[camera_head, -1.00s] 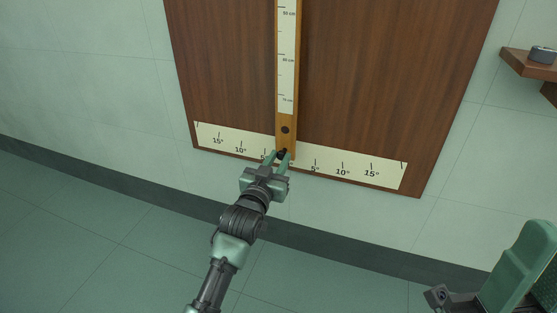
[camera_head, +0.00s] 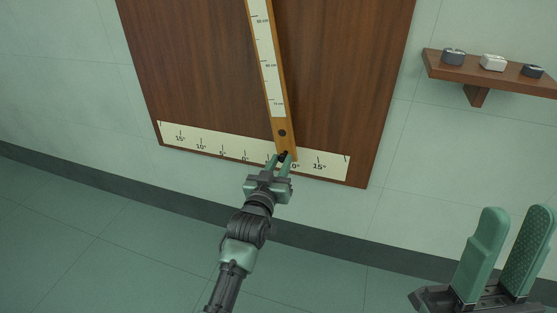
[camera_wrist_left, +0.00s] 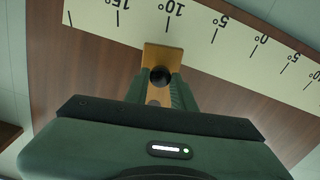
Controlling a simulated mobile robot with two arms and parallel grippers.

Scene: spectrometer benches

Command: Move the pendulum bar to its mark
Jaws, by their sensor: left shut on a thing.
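The pendulum bar (camera_head: 268,75), a wooden bar with a white centimetre scale, hangs on a brown board (camera_head: 190,60). It is tilted, its lower end to the right of 0° on the white degree strip (camera_head: 212,146). My left gripper (camera_head: 281,159) is shut on the black knob (camera_wrist_left: 160,76) at the bar's lower end. In the left wrist view, the bar's end (camera_wrist_left: 163,57) lies close to the 10° line, and the fingers stand on both sides of the knob. In the head view the gripper partly hides the 5° to 10° labels. My right gripper (camera_head: 517,209) is open and empty at the lower right.
A wooden shelf (camera_head: 500,75) on the wall at the right holds two dark round things (camera_head: 453,57) and a pale one (camera_head: 492,62). The tiled floor (camera_head: 110,240) in front of the board is clear.

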